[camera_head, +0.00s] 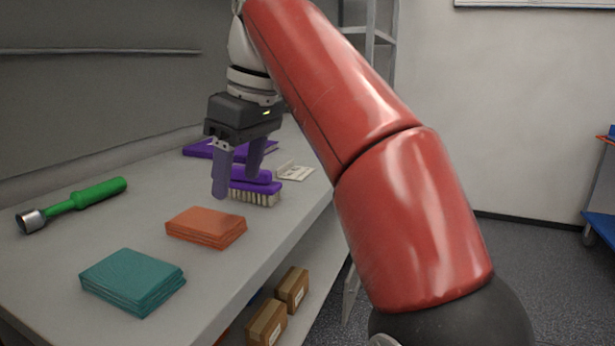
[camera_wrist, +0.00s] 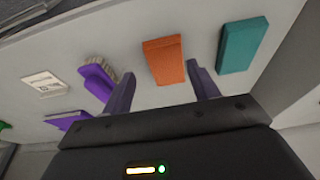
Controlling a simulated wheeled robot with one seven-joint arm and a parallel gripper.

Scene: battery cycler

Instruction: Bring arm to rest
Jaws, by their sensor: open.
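My arm (camera_head: 370,150), with red links, reaches up and over the grey bench. My gripper (camera_head: 237,185) points down above the bench with its two purple-grey fingers apart and nothing between them. In the head view it overlaps the purple brush (camera_head: 258,187). The fingers also show in the wrist view (camera_wrist: 163,90), with the orange cloth stack (camera_wrist: 164,60) beyond the gap between them. The lower part of the arm hides part of the floor and the bench's right side.
Cardboard boxes (camera_head: 267,322) sit on the shelf below. A blue cart (camera_head: 602,225) stands right.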

